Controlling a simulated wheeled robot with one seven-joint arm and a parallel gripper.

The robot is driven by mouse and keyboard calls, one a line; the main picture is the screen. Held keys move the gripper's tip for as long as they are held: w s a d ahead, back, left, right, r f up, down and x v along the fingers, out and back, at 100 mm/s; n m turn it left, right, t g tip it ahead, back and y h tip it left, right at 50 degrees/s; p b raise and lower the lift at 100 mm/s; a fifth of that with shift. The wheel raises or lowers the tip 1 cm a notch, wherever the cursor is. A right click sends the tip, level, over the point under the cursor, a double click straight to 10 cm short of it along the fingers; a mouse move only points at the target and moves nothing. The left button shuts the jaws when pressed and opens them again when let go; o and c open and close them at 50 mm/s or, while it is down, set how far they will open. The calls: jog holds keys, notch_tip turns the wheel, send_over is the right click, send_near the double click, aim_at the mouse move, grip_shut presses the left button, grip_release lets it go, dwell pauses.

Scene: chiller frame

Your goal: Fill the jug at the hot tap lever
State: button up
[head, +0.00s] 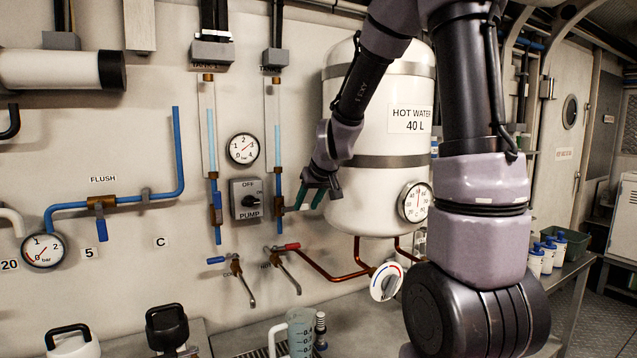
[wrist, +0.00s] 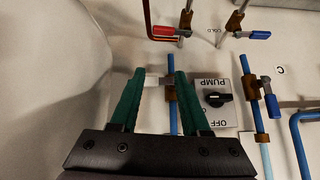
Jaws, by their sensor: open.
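The hot tap (head: 282,258) is a brass tap on the wall, with a red lever (head: 291,246) pointing right and a thin spout slanting down to the right. The red lever also shows at the upper left of the wrist view (wrist: 165,32). The translucent jug (head: 300,335) with dark markings stands at the bottom of the head view, below the spout's end in the picture; its base is cut off. My gripper (head: 311,198) is open and empty, above and a little right of the red lever. Its green fingers (wrist: 156,85) are apart in the wrist view.
The cold tap (head: 236,265) with a blue lever is left of the hot tap. The pump switch (head: 246,199) and a sight-tube pipe (head: 279,140) are left of my gripper. The white water tank (head: 365,200) is close on its right. Copper pipes (head: 330,274) and a dial (head: 386,282) lie below.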

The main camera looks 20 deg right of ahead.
jog(key=s+r+m, duration=0.1)
jog(key=s+r, duration=0.6)
jog(key=s, duration=0.1)
jog(key=shift+s+d+m, duration=0.15)
jog(key=shift+d+m, duration=0.15)
jog(key=shift+r, duration=0.1)
